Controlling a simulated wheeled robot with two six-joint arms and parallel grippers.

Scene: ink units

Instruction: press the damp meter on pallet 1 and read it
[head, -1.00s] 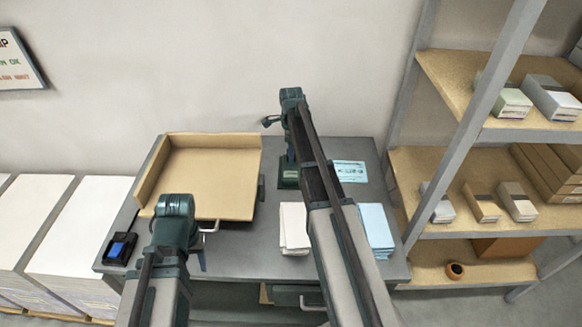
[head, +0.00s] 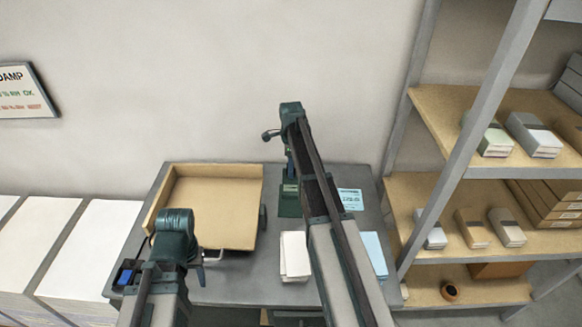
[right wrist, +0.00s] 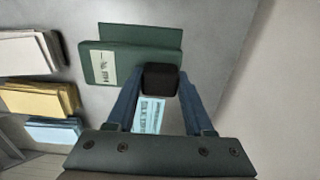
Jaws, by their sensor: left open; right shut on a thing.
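My right gripper (head: 290,172) points down over the back of the grey bench. In the right wrist view its blue fingers are shut on a small black block (right wrist: 160,78). A green thing with a pale label (right wrist: 103,66) lies just beyond the block; it also shows in the head view (head: 289,203). I cannot tell whether either is the damp meter. My left gripper (head: 201,276) is open at the front of the bench, mostly hidden by its wrist. White paper stacks (head: 90,248) stand left of the bench; no pallet number is readable.
A tan tray (head: 215,210) covers the bench's left back, with a blue and black thing (head: 127,276) at the left corner. White (head: 294,255) and pale blue (head: 374,252) stacks lie near my right arm. Shelving (head: 450,205) stands right. A damp sign (head: 22,92) hangs on the wall.

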